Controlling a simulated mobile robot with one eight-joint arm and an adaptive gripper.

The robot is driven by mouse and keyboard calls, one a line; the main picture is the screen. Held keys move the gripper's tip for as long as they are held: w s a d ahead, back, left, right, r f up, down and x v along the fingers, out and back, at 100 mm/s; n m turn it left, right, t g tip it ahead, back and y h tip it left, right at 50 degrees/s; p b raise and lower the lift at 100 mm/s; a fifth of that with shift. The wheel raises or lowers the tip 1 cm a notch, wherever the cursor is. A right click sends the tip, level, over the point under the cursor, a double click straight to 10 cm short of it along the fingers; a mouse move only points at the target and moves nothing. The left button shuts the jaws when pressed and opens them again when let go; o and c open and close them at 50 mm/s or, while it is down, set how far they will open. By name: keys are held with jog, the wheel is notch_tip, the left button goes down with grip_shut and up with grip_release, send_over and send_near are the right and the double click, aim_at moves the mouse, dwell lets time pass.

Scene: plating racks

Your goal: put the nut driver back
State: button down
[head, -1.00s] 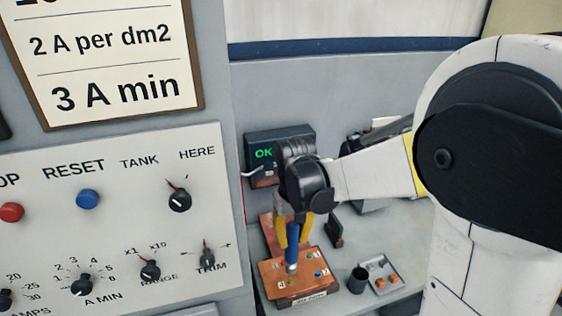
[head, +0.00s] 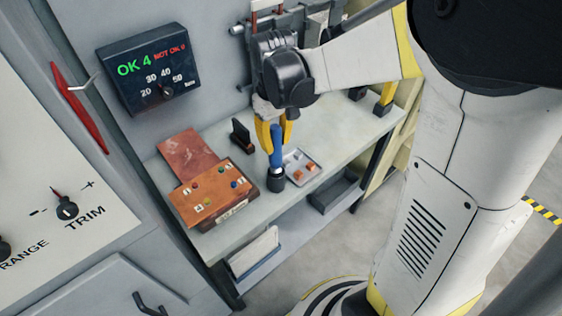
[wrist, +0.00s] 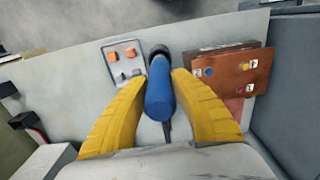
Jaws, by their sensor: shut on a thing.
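The nut driver has a blue handle (head: 277,147) that hangs upright in my gripper (head: 276,138), whose yellow fingers close on both sides of it. In the wrist view the blue handle (wrist: 160,98) lies between the fingers. A dark round cup (head: 276,182) stands on the bench directly below the driver, at the front edge beside the tray. The driver's lower end meets the cup's mouth in the head view. Its shank is hidden, so I cannot tell how far it is inside.
A copper-coloured board (head: 207,208) with coloured studs lies left of the cup. A small grey tray (head: 312,172) with orange pieces is to its right. A dark upright stand (head: 242,137) is behind. The wall display (head: 148,70) reads OK 4 and NOT OK 0.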

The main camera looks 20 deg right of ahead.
aim_at(276, 156)
jog(key=shift+f+b, duration=0.65)
jog(key=shift+f, duration=2)
jog(key=c, duration=1.2)
grip_release()
